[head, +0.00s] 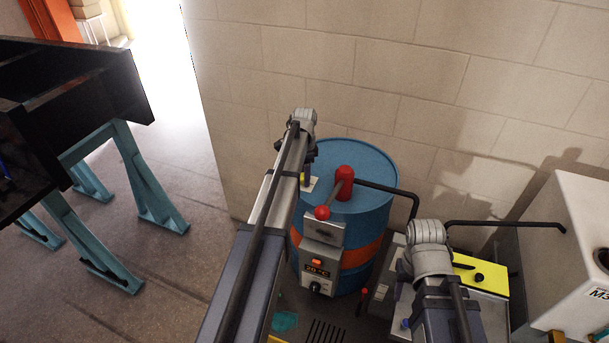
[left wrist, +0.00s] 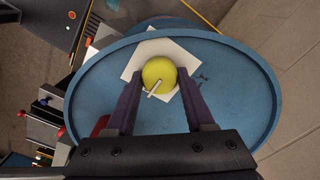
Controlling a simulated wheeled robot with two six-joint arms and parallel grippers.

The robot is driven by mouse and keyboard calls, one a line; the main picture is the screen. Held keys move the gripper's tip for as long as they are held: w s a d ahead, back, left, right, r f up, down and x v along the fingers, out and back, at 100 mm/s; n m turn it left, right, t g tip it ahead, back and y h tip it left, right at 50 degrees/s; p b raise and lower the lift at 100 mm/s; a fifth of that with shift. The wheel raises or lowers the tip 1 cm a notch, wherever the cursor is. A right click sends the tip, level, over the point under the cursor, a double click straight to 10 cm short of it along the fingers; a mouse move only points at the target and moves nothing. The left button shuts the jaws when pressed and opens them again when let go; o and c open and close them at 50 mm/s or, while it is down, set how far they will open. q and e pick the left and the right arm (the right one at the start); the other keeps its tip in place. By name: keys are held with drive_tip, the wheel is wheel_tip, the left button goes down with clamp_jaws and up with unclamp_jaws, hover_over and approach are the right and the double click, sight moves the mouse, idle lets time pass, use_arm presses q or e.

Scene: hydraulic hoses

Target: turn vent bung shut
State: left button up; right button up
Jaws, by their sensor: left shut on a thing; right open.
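The vent bung (left wrist: 159,75) is a round yellow knob with a pale pointer bar, seen from above in the left wrist view. It sits over a cream card on the lid of a blue drum (head: 372,222). My left gripper (left wrist: 160,88) is shut on the bung, one finger on each side. In the head view my left arm hides most of the bung, and only a bit of yellow (head: 303,178) shows. My right gripper (head: 402,303) is at the lower right, away from the drum top, open and partly hidden by its own arm.
A red pump head (head: 345,180) with a red-knobbed lever stands on the drum lid, and a black pipe runs from it rightward. A temperature box (head: 320,268) hangs on the drum front. A white tank (head: 570,255) stands at the right. A block wall is close behind.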

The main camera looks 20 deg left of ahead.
use_arm(q)
clamp_jaws()
drive_tip(key=shift+n, duration=0.3)
drive_tip(key=n, duration=0.3)
drive_tip(key=shift+n, duration=0.4)
drive_tip(key=n, duration=0.4)
drive_tip(key=shift+a+n, duration=0.1)
drive_tip(key=shift+n, duration=0.2)
drive_tip(key=n, duration=0.8)
drive_tip(key=shift+n, duration=0.3)
drive_tip(key=shift+a+n, duration=0.1)
drive_tip(key=shift+n, duration=0.2)
